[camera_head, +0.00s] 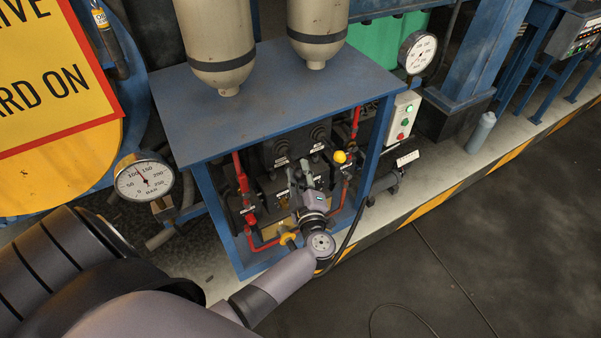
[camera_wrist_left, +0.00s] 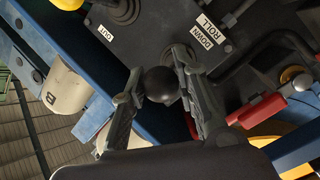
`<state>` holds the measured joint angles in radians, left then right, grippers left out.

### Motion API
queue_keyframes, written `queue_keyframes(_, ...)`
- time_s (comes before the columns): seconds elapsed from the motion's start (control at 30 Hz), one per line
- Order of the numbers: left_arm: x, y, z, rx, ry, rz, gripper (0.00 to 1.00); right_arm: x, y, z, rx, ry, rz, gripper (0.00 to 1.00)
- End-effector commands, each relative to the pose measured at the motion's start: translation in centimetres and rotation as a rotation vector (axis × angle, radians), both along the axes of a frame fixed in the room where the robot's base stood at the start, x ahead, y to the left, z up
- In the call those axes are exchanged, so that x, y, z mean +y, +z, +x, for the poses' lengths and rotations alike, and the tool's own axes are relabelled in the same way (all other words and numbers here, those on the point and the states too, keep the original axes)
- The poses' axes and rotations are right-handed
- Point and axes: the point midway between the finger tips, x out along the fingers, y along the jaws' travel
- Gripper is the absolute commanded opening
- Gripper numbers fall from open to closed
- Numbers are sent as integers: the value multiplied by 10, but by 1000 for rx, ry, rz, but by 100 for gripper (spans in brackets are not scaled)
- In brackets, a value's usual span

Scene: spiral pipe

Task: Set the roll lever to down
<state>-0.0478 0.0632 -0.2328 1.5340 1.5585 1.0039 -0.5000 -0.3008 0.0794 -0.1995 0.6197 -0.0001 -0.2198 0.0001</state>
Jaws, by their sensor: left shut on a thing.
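The roll lever shows in the left wrist view as a black ball knob (camera_wrist_left: 161,84) between my gripper's fingers, beside the white label (camera_wrist_left: 204,34) reading DOWN and ROLL. My left gripper (camera_wrist_left: 160,92) is shut on this knob; the lever's shaft is mostly hidden. In the head view my left gripper (camera_head: 301,172) reaches into the front of the blue cabinet (camera_head: 215,215) and hides the knob. My right gripper is in neither view.
A yellow knob (camera_head: 339,157) stands to the right of the gripper. Red pipes (camera_head: 241,175) with red handles run up both sides of the cabinet. A box with green and red buttons (camera_head: 403,118) is at right. The floor at right is open.

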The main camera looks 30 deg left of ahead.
Motion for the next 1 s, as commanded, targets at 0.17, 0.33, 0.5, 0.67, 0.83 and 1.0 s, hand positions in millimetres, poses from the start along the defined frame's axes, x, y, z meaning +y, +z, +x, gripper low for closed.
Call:
queue_keyframes(0.17,0,0,0,1,1,-1,1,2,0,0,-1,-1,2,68)
queue_keyframes(0.33,0,0,0,1,1,-1,0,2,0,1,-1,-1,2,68)
queue_keyframes(0.5,0,0,0,1,1,-1,0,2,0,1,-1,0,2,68)
queue_keyframes(0.67,0,-4,0,-3,1,9,0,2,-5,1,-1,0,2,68)
queue_keyframes(0.83,1,-19,0,-35,3,74,0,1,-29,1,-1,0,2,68)
queue_keyframes(1.0,2,-29,0,-79,3,164,0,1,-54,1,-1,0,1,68)
